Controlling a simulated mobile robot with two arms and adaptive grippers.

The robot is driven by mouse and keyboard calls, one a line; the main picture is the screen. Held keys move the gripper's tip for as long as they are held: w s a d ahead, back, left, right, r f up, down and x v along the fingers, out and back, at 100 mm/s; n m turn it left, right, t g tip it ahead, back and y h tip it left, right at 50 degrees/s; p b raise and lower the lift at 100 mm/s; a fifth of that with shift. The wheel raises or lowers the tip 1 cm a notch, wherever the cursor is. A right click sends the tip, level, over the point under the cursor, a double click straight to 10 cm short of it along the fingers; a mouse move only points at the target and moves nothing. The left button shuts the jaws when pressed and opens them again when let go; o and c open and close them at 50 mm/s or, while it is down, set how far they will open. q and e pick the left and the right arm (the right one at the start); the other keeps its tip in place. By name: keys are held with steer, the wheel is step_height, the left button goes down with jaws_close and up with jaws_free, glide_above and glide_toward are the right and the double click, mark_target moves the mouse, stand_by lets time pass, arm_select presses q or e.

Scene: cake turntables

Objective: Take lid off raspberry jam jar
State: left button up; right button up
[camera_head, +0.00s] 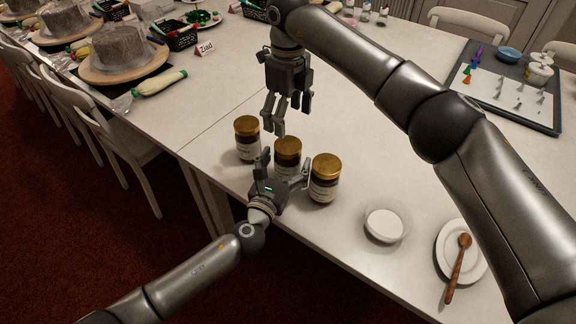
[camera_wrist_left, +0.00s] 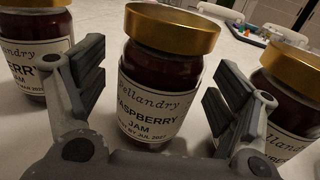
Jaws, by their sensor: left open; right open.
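Three jam jars with gold lids stand in a row on the white table. The middle one is the raspberry jam jar (camera_head: 288,158), labelled "RASPBERRY JAM" in the left wrist view (camera_wrist_left: 160,95), with its gold lid (camera_wrist_left: 172,28) on. My left gripper (camera_head: 283,170) is open, its fingers on either side of the raspberry jar with gaps showing in the wrist view. My right gripper (camera_head: 287,115) is open and empty, pointing down above and slightly behind the middle jar. The left gripper partly hides the raspberry jar's lower part in the head view.
Another jar stands close on the left (camera_head: 247,140) and one on the right (camera_head: 325,178). A white bowl (camera_head: 386,222) and a plate (camera_head: 447,262) with a wooden spoon (camera_head: 459,268) lie to the right. A dark tray (camera_head: 548,115) is at the far right.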

mark_target(288, 145)
arm_select(q)
steer(key=c, duration=1.9)
jaws_close()
arm_select(e)
steer(key=m, duration=0.5)
steer(key=shift+m, duration=0.4)
steer(key=m, duration=0.5)
steer(key=shift+m, duration=0.4)
steer(key=m, duration=1)
steer(key=shift+m, duration=0.3)
steer(key=shift+f, duration=4.05)
